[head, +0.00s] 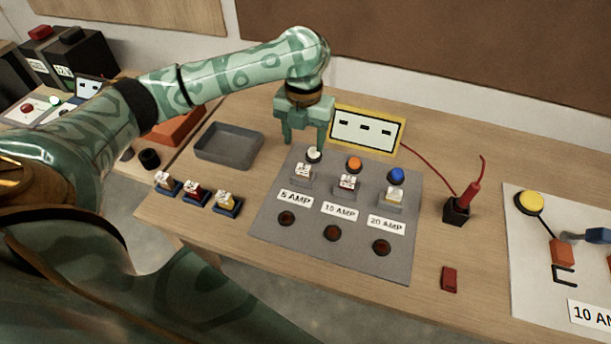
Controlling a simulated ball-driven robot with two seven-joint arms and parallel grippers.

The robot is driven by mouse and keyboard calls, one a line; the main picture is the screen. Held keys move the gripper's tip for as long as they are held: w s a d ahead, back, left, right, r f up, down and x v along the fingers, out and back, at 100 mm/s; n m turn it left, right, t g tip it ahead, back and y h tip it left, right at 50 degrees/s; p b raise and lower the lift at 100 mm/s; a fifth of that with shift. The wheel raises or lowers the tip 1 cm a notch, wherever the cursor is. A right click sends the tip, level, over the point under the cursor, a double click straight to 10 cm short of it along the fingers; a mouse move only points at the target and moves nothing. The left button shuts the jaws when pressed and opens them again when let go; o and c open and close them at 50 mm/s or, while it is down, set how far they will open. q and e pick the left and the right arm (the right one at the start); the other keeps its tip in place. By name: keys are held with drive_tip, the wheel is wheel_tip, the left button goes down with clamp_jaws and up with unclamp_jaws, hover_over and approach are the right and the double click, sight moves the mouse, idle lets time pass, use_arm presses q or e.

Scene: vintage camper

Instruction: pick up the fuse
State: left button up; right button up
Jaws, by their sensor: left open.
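Three small fuse-like pieces stand in a row on dark blue bases at the left of the table: a pinkish one (166,183), a red one (194,192) and a yellow one (226,201). Three similar pieces sit on the grey panel (270,222), above the 5 AMP (303,171), 10 AMP (347,184) and 20 AMP (393,196) labels. Which one is the task's fuse I cannot tell. My left gripper (304,138) points down at the panel's back edge, behind the 5 AMP piece and close to a white button (314,155). It is open, with nothing visible between its fingers.
A grey tray (229,145) lies left of the gripper. A yellow-framed board (365,131) stands behind the panel. To the right are a red probe in a black holder (457,211), a red block (449,279) and a white diagram sheet (530,255).

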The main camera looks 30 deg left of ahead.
use_arm(q)
drive_tip(key=b, duration=0.1)
hover_over(303, 167)
wheel_tip(303, 167, down, 4)
drive_tip(key=shift+d+f, duration=0.1)
drive_tip(key=shift+d, duration=0.05)
wheel_tip(303, 167, down, 5)
drive_tip(key=b, duration=0.2)
drive_tip(key=shift+w+b, duration=0.1)
drive_tip(key=shift+b, duration=0.2)
drive_tip(key=shift+c, duration=0.6)
drive_tip(key=c, duration=0.9)
